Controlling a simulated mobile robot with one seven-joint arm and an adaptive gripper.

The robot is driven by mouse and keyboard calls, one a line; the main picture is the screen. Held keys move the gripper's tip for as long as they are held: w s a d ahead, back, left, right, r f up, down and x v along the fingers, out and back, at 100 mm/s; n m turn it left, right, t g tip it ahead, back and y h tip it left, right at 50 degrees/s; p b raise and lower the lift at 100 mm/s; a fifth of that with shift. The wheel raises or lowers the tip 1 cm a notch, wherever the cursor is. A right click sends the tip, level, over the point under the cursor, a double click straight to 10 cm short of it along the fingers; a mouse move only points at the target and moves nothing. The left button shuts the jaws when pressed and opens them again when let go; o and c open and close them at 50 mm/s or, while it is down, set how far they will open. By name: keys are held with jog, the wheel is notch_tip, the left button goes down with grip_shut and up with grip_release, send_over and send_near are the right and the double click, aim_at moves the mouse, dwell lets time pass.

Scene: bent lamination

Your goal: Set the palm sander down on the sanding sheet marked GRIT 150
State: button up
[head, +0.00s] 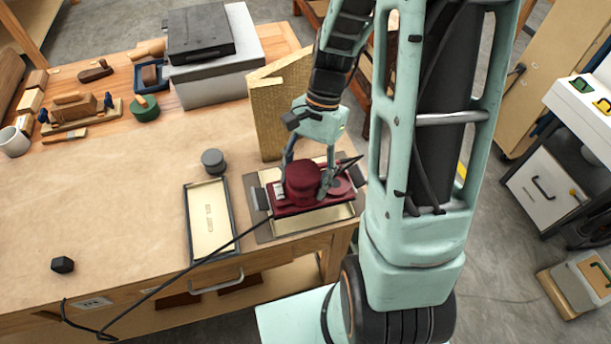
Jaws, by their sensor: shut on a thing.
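The dark red palm sander (302,183) is at the right front of the bench, over a pale sheet (318,219) with a grey frame or plate around it. I cannot tell whether the sander touches that sheet. My gripper (307,180) comes down from above with its fingers shut on the sander. Another pale sanding sheet (209,222) lies in a dark-rimmed tray to the left, with print too small to read. The sander hides most of the sheet below it, and I see no readable grit mark there.
A black cord (190,272) runs from the sander across the bench front. A grey round knob (213,160) stands behind the left tray. A tall yellowish block (280,105) stands behind the sander. Tools and a grey box (215,80) fill the back. The bench's left middle is clear.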

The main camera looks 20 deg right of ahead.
jog(key=shift+f+b, duration=2.4)
jog(key=shift+f, duration=0.55)
jog(key=shift+f+b, duration=0.65)
jog(key=shift+f, duration=0.35)
jog(key=o, duration=2.1)
jog(key=shift+r+p, duration=2.95)
jog(key=shift+r, duration=0.55)
